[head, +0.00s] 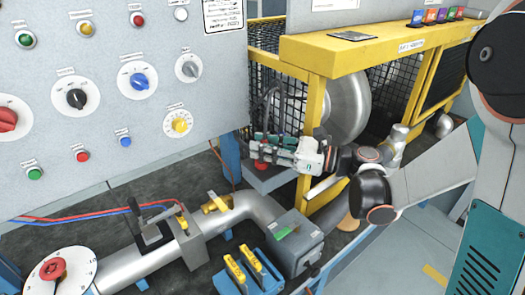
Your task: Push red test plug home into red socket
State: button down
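My gripper (262,149) is in the middle of the head view, reaching left in front of the black mesh cage. Its fingers are small and partly overlapped by its own body, so I cannot tell whether they are open or shut, or whether they hold anything. A small box with a reddish top (266,178) sits just below the fingers; I cannot tell whether this is the red socket. I cannot make out the red test plug. A thin dark cable (268,108) loops just above the gripper.
A grey control panel (120,90) with knobs and buttons stands at the left. A yellow-framed blower cage (318,110) is behind the gripper. Below run a grey pipe (262,205) with a black-handled valve (150,232), a blue block with yellow levers (250,272) and a grey box (296,240).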

dwell(0.3)
jog(key=shift+r+p, duration=0.35)
jog(key=shift+r, duration=0.2)
jog(key=r, duration=0.1)
jog(key=d+r+p, duration=0.1)
jog(key=shift+s+r+p, duration=0.15)
jog(key=shift+r+p, duration=0.15)
jog(key=p+v, duration=0.2)
jog(key=v, duration=1.4)
jog(key=shift+s+d+p, duration=0.25)
jog(key=shift+p, duration=0.15)
